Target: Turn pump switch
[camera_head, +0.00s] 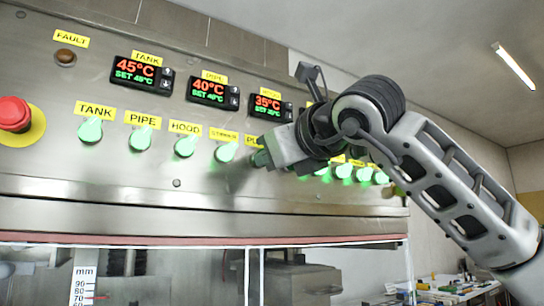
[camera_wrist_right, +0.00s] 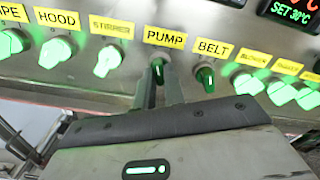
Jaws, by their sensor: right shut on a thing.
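The pump switch (camera_wrist_right: 158,66) is a green knob under the yellow PUMP label (camera_wrist_right: 164,39) on the steel panel. It looks darker than the lit knobs to its left. My right gripper (camera_wrist_right: 160,82) reaches it from below in the right wrist view, with its two fingers shut on the knob. In the head view my right gripper (camera_head: 263,158) is at the panel and covers most of the pump switch and part of its label. The knob's exact angle is hard to tell between the fingers. My left gripper is not in view.
The stirrer knob (camera_wrist_right: 108,58) and the belt knob (camera_wrist_right: 206,77) stand close on either side. More green knobs line the row. A red emergency button (camera_head: 14,114) is at the far left. Temperature displays (camera_head: 142,74) sit above. Glazed doors are below.

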